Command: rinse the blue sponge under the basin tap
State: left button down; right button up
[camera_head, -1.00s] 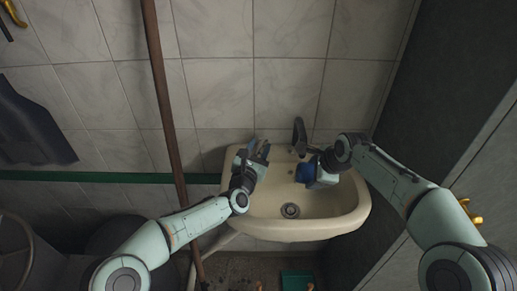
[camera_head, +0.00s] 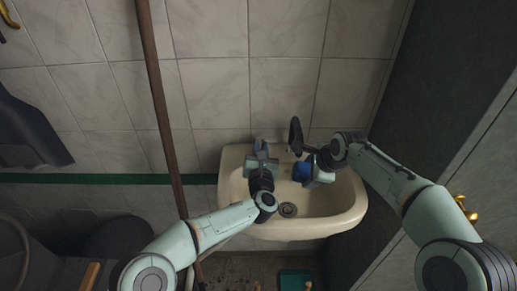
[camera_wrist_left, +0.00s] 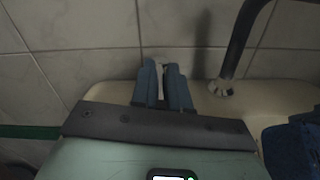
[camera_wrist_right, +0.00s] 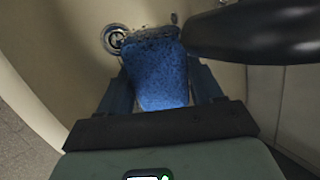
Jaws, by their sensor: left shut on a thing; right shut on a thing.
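The blue sponge (camera_wrist_right: 158,75) is between the fingers of my right gripper (camera_wrist_right: 163,85). It is held over the basin (camera_head: 335,207), below the dark curved tap spout (camera_head: 296,133); the head view also shows the sponge (camera_head: 302,171). The spout (camera_wrist_right: 265,35) crosses the upper right of the right wrist view, close to the sponge. My left gripper (camera_wrist_left: 162,85) is at the basin's back ledge, left of the spout. It is shut on a small pale piece (camera_wrist_left: 161,62), probably the tap handle, mostly hidden by the fingers. I cannot make out running water.
The drain (camera_head: 288,210) lies in the basin floor. A brown pole (camera_head: 163,100) stands left of the basin. A dark panel is close on the right, near my right arm. A tiled wall is behind the basin.

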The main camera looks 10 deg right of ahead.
pick_arm(q)
jog(key=shift+r, duration=0.1)
jog(key=c, duration=1.1)
grip_release()
jog(key=v, duration=1.2)
